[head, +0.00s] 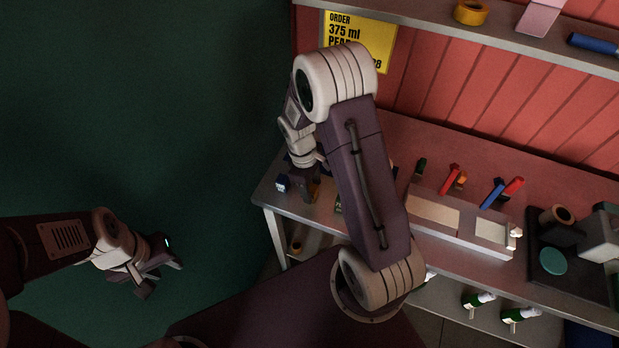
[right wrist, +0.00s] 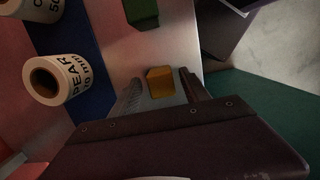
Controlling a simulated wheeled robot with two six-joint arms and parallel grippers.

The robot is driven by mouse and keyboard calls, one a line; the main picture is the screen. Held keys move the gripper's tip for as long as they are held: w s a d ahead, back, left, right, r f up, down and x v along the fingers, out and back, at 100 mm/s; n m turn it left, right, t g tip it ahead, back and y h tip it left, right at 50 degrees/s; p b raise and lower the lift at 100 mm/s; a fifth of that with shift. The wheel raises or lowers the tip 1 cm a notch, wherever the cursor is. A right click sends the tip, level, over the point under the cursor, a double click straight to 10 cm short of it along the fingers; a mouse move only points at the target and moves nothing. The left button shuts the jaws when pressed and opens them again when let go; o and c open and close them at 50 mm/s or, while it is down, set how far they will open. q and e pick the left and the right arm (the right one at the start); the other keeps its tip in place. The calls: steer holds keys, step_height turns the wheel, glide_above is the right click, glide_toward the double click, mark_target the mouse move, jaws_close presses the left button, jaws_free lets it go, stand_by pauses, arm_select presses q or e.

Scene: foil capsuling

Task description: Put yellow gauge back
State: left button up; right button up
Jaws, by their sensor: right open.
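The yellow gauge (right wrist: 160,82) shows as a small yellow-orange block in the right wrist view. It sits between the two fingers of my right gripper (right wrist: 163,94), near their tips. The fingers are open, and I cannot tell whether either one touches the block. In the head view my right gripper (head: 302,189) is low over the left end of the bench, partly hidden by my arm. My left gripper (head: 163,277) hangs at the lower left, away from the bench, with its fingers apart and empty.
A label roll marked PEAR (right wrist: 50,80) and a green block (right wrist: 142,13) are near my right gripper. A dark machine (head: 560,235) stands right. Bottles (head: 480,299) lie below.

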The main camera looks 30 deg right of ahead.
step_height(320, 180, up, 11)
steer(key=w+a, duration=0.1)
steer(key=s+a+f+m+t, duration=0.1)
steer(key=s+a+m, duration=0.1)
steer(key=s+m, duration=0.2)
steer(key=s+a+f+m+t+y, duration=0.1)
steer(key=s+m, duration=0.3)
steer(key=s, duration=0.1)
steer(key=shift+s+a+f+t, duration=0.2)
steer(key=shift+a+f+t, duration=0.1)
steer(key=shift+a, duration=0.1)
